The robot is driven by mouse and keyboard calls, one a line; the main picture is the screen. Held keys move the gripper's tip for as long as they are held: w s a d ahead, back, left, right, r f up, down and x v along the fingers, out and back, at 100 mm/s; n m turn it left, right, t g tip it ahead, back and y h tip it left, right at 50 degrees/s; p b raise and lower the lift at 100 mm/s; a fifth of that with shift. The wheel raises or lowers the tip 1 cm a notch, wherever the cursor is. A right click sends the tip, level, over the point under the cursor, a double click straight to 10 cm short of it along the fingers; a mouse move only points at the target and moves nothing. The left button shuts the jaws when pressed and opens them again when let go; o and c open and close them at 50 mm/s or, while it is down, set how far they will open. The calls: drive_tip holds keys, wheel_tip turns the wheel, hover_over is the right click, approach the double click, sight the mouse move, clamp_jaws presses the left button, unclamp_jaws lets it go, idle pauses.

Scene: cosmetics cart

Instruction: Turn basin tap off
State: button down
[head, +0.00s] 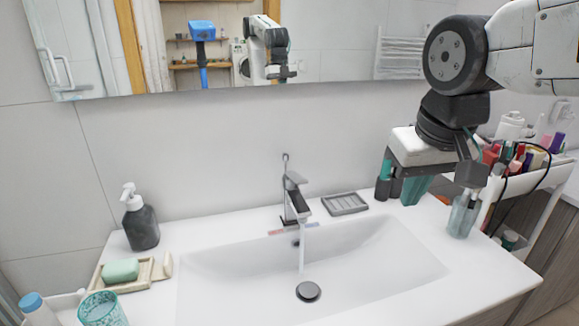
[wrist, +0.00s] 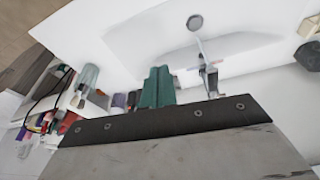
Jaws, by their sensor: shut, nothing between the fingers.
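The basin tap (head: 296,200) is a chrome mixer at the back middle of the white basin (head: 385,255). Its flat lever (head: 293,179) sits on top, and a thin rod stands behind it. A stream of water (head: 301,245) runs from the spout towards the dark round drain (head: 308,291). In the wrist view the tap (wrist: 209,77) is right of my fingers, with the drain (wrist: 195,22) above it. My gripper (head: 413,194) points down over the counter's right back part, right of the tap and apart from it. Its teal fingers (wrist: 157,84) are shut and empty.
A grey soap dish (head: 345,204) lies between tap and gripper. Bottles (head: 383,185) stand close beside my gripper, and a glass bottle (head: 462,215) stands right of it. A dark soap dispenser (head: 140,219) is at left. A cosmetics cart (head: 530,180) stands at right. A mirror (head: 335,50) hangs behind.

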drive_tip(key=w+a+r+t, duration=0.1)
drive_tip(key=w+a+r, duration=0.3)
drive_tip(key=w+a, duration=0.45)
drive_tip(key=n+t+y, duration=0.1)
hover_over(303, 180)
drive_tip(key=w, duration=0.2)
wheel_tip(303, 180, down, 6)
drive_tip(key=shift+s+a+r, duration=0.15)
drive_tip(key=shift+r, duration=0.1)
drive_tip(key=f, duration=0.3)
drive_tip(key=shift+s+f, duration=0.1)
drive_tip(key=shift+s, duration=0.3)
drive_tip(key=shift+s+f, duration=0.1)
drive_tip(key=shift+f, duration=0.25)
drive_tip(key=shift+s+d+f, duration=0.1)
drive_tip(key=shift+s+f, duration=0.25)
drive_tip(key=shift+f, duration=0.25)
drive_tip(key=shift+s+d+f, duration=0.1)
drive_tip(key=shift+s+f, duration=0.2)
drive_tip(key=shift+f, duration=0.25)
drive_tip(key=shift+t, duration=0.3)
